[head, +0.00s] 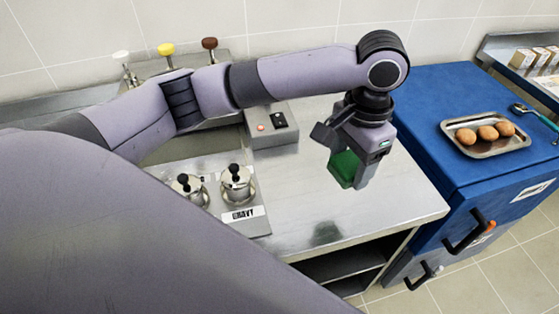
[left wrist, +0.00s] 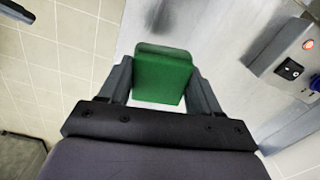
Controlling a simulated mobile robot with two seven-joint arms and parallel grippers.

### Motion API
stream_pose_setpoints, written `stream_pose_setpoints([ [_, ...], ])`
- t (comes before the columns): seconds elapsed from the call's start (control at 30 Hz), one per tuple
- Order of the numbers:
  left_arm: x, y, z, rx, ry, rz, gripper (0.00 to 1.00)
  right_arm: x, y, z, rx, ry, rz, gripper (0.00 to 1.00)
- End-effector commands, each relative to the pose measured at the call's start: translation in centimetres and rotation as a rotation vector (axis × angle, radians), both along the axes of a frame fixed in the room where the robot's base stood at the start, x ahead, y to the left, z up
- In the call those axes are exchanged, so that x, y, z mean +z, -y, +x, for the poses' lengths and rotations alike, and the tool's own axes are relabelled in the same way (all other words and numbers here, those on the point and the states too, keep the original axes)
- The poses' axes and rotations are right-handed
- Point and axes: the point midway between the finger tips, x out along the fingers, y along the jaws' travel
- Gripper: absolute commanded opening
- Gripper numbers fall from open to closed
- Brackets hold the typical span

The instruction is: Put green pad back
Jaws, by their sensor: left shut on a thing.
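The green pad (head: 343,168) is held between the fingers of my left gripper (head: 356,172), above the steel counter (head: 410,204). In the left wrist view the green pad (left wrist: 162,74) sits between the two dark fingers of my left gripper (left wrist: 160,85), which touch its sides. A dark blurred patch on the counter lies below the pad, and the pad looks apart from the surface. My right gripper is not in view.
A control box (head: 270,126) with a switch stands at the counter's back. Two metal pots, one pot (head: 237,185) beside a "GRAVY" label (head: 243,214), stand left. A blue cabinet (head: 425,100) on the right bears a tray (head: 505,147) of brown round items. The counter's front right is clear.

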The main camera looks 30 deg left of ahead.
Motion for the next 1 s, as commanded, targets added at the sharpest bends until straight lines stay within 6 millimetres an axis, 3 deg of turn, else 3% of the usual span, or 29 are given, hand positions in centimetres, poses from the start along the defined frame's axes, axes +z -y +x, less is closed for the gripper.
stream_pose_setpoints([
  [0.5,3.2,-7.0,2.5,-0.674,-0.015,0.002,0.35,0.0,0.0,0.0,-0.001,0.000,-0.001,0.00],
  [1.0,6.6,-13.8,3.6,-1.336,-0.020,-0.009,0.35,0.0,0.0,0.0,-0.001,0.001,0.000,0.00],
])
